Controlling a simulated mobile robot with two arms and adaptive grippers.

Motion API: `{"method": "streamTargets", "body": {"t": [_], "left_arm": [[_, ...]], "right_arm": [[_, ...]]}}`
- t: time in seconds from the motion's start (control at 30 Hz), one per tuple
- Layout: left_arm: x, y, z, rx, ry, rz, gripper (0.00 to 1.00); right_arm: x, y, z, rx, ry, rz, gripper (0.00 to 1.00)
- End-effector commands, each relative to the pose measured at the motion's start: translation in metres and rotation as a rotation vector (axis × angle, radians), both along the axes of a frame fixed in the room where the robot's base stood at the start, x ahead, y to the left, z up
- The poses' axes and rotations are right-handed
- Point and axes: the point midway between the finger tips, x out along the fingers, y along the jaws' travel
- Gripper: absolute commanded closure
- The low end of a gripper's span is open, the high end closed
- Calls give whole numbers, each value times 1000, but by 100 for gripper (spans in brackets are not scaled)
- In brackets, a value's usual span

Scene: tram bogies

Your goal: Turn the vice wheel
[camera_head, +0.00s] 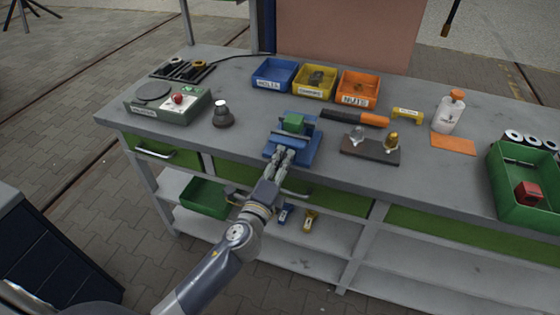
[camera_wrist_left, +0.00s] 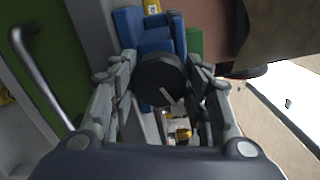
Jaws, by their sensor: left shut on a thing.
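The blue vice (camera_head: 305,150) stands at the front edge of the workbench, with a green block (camera_head: 294,121) between its jaws. In the left wrist view the dark round vice wheel (camera_wrist_left: 160,82) sits between the fingers of my left gripper (camera_wrist_left: 160,72), which is shut on it. Blue vice parts (camera_wrist_left: 152,36) and the green block (camera_wrist_left: 195,42) show behind the wheel. In the head view my left gripper (camera_head: 281,156) reaches up to the front of the vice and hides the wheel. My right gripper is not in view.
The grey workbench (camera_head: 240,150) holds blue (camera_head: 273,75), yellow (camera_head: 314,82) and orange (camera_head: 358,88) bins behind the vice. A dark block with two fittings (camera_head: 370,150) stands to its right, a dark round object (camera_head: 222,115) to its left. A drawer handle (camera_head: 295,193) is below.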

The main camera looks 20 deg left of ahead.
Motion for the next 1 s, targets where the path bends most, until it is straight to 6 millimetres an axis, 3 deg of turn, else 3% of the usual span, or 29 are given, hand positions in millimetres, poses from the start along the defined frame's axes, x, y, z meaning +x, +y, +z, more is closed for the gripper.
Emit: {"method": "streamTargets", "body": {"t": [1.0], "left_arm": [[0, 0, 1, 968, -31, -2, 80]], "right_arm": [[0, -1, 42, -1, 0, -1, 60]]}}
